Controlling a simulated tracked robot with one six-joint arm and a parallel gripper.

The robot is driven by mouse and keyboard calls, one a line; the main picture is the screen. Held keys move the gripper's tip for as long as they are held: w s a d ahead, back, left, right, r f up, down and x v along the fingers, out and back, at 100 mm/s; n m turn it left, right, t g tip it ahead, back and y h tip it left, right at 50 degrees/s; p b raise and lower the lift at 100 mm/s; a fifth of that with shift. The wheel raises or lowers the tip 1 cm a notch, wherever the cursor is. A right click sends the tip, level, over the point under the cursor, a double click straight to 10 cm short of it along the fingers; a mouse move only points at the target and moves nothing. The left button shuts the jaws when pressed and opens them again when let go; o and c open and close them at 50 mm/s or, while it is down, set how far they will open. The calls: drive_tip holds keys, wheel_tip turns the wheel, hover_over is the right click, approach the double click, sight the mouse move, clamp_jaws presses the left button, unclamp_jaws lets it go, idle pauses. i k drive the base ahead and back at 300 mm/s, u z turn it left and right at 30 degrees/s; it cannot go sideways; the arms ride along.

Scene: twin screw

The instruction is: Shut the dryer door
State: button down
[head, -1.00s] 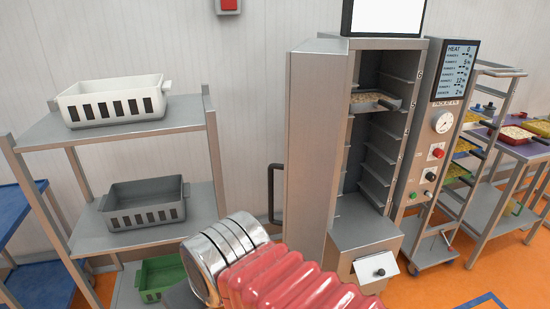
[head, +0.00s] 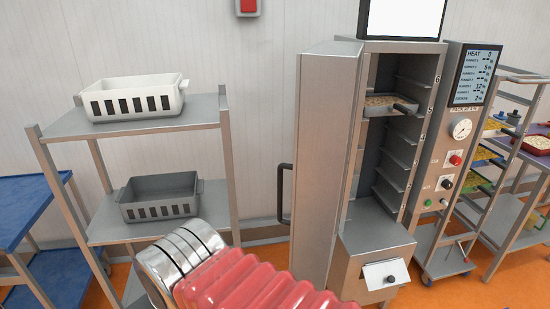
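The dryer is a tall metal cabinet (head: 375,235) with several inner shelf rails. Its door (head: 328,150) stands open, swung out to the left, with a dark bar handle (head: 282,193) on its left edge. A tray (head: 390,104) of pale pieces sits on an upper rail inside. Part of my arm, silver rings and a red ribbed sleeve, shows at the bottom centre, in front of and below the door. My gripper is not in view.
A metal rack (head: 150,128) on the left holds a white basket (head: 132,97) and a grey basket (head: 158,196). A control panel (head: 456,150) adjoins the dryer's right side. A wheeled trolley (head: 490,190) stands further right. A blue table (head: 25,212) is at far left.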

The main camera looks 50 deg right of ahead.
sight(328, 73)
drive_tip(key=u, duration=0.05)
drive_tip(key=i, duration=1)
drive_tip(key=z, duration=0.05)
